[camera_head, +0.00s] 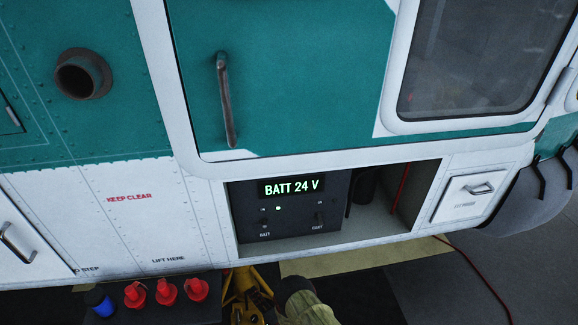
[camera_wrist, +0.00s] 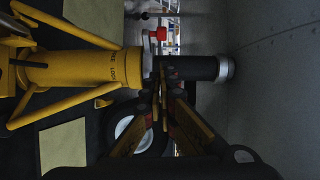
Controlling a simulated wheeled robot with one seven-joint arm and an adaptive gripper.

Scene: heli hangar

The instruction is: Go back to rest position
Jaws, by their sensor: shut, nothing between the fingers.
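My gripper (camera_wrist: 160,97) shows in the wrist view with its fingers together and nothing between them. In that picture its tips lie in front of or beside a yellow jack-like stand (camera_wrist: 85,70) with a dark post; whether they touch it I cannot tell. The stand also shows at the bottom of the head view (camera_head: 245,292). A khaki-sleeved part at the bottom of the head view looks like my arm; the fingers are not clear there.
The aircraft's side holds an open bay with a battery panel (camera_head: 290,207), its display reading "BATT 24 V". A door handle (camera_head: 225,100) sticks out above. Red items (camera_head: 166,291) and a blue one (camera_head: 99,302) stand lower left.

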